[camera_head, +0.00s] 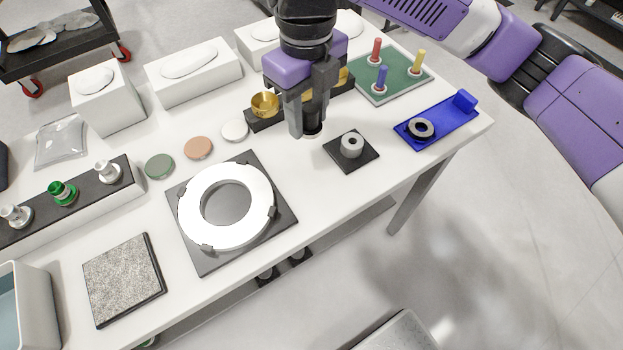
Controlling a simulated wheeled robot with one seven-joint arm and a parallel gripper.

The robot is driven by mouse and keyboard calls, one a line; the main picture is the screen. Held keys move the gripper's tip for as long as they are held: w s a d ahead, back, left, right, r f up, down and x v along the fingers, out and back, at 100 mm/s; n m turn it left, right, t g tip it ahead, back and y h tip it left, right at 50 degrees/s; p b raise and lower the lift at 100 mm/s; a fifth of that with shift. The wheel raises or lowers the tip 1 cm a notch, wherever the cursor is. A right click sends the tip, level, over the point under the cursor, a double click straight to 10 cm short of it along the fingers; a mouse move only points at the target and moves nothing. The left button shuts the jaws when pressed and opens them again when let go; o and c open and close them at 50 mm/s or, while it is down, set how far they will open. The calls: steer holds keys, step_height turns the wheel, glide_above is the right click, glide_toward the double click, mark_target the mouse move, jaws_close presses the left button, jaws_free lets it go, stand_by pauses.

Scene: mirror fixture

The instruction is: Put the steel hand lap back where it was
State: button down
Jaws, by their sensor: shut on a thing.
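My gripper (309,130) points down over the back middle of the white table. It is shut on a small grey piece (313,129), which I take to be the steel hand lap. The fingers hide most of it, so its shape is unclear. The gripper is just in front of a black holder (262,121). A gold cup (265,104) stands at the holder's left end, and part of another gold cup (343,77) shows at its right. The holder's middle is hidden behind my gripper.
A black plate with a white ring (258,214) lies in front. A black square with a grey cylinder (352,143) is right of my gripper. Further right are a blue plate (438,124) and a green peg board (402,88). Round discs (198,148) lie left.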

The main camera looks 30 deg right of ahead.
mark_target(308, 186)
step_height(308, 186, down, 19)
steer(key=shift+a+f+p, duration=0.1)
steer(key=shift+p, duration=0.7)
steer(key=shift+f, duration=0.15)
steer(key=c, duration=0.9)
jaws_free()
step_height(308, 186, up, 12)
steer(key=b, duration=0.2)
steer(key=shift+r, duration=0.25)
